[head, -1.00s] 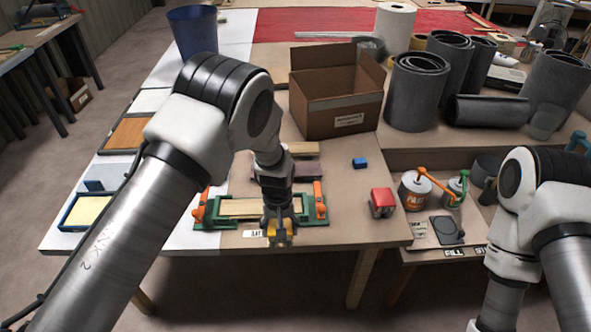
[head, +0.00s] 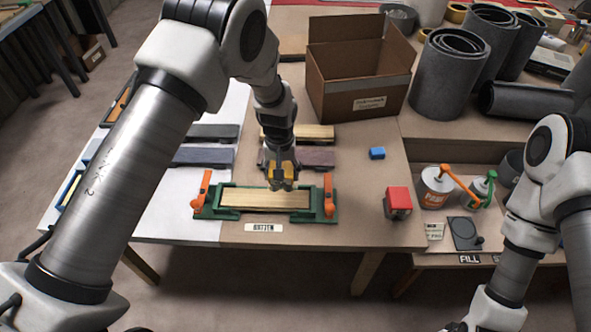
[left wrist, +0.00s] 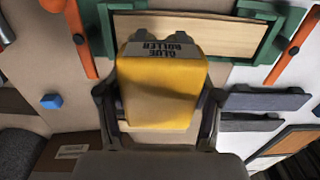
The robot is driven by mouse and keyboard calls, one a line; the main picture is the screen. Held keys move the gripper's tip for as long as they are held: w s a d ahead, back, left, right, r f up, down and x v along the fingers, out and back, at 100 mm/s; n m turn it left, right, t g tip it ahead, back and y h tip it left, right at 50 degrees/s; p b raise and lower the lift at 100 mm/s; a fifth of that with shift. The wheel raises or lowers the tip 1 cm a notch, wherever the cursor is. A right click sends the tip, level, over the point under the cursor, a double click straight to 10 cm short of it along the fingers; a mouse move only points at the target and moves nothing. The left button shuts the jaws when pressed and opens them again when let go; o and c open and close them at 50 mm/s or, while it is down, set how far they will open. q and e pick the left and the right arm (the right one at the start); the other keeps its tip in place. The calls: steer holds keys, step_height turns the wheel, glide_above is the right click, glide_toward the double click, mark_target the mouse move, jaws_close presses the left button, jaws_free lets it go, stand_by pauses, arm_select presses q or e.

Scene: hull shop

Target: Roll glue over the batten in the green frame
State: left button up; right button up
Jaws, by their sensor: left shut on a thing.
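The batten (head: 262,199) is a pale wooden strip lying in the green frame (head: 327,212), which has orange clamp handles at both ends. In the left wrist view the batten (left wrist: 215,36) and green frame (left wrist: 265,12) show at the top. My left gripper (head: 281,180) is shut on the yellow glue roller (left wrist: 162,85), whose label reads GLUE ROLLER. The roller (head: 283,170) is at the batten's far long edge, right of its middle. I cannot tell whether it touches the wood. My right arm is at the right, but its gripper is out of view.
Grey and brown strips (head: 205,157) lie behind the frame. A cardboard box (head: 355,90), a blue block (head: 377,153) and a red-topped block (head: 398,202) stand to the right. A lower shelf holds a glue can (head: 436,188). A BATTEN label (head: 264,227) lies in front.

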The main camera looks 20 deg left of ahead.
arm_select(q)
steer(key=a, duration=0.3)
steer(key=shift+w+f, duration=0.15)
steer(key=shift+f, duration=0.15)
steer(key=s+a+p, duration=0.1)
steer(key=s+a, duration=0.2)
steer(key=a, duration=0.9)
steer(key=shift+s+a, duration=0.2)
steer(key=shift+a, duration=0.05)
arm_select(e)
steer(key=shift+w+a+r, duration=0.1)
steer(key=shift+w+r, duration=0.15)
steer(key=shift+r, duration=0.25)
arm_select(q)
steer(key=shift+r, duration=0.15)
